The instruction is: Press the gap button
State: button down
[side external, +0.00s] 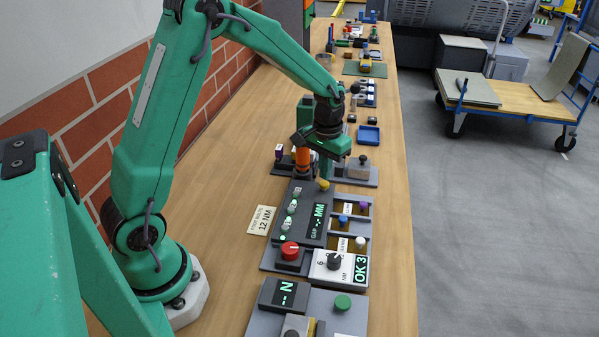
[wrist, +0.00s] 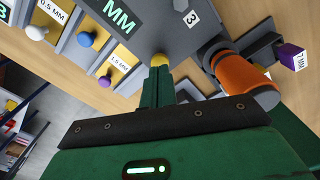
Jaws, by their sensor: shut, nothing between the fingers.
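The grey panel with the green-lit GAP and MM display (side external: 319,220) lies below my gripper, and its display also shows in the wrist view (wrist: 118,14). A yellow button (side external: 323,185) sits at the far end of this panel; it shows in the wrist view (wrist: 159,59) right at the fingertips. My gripper (side external: 325,174) is shut and empty and points down over the yellow button. In the wrist view the shut green fingers (wrist: 158,72) overlap the button's near edge. I cannot tell whether they touch it.
An orange cylinder (side external: 302,157) stands close beside my gripper, also in the wrist view (wrist: 240,75). Purple (side external: 363,205), blue (side external: 343,219) and white (side external: 361,242) knobs line the panel's right side. A red button (side external: 290,250) and black dial (side external: 334,261) are nearer.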

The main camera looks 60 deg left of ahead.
aim_at(324, 183)
jog(key=shift+f, duration=0.15)
jog(key=shift+f, duration=0.95)
jog(key=shift+r, duration=3)
jog(key=shift+r, duration=0.1)
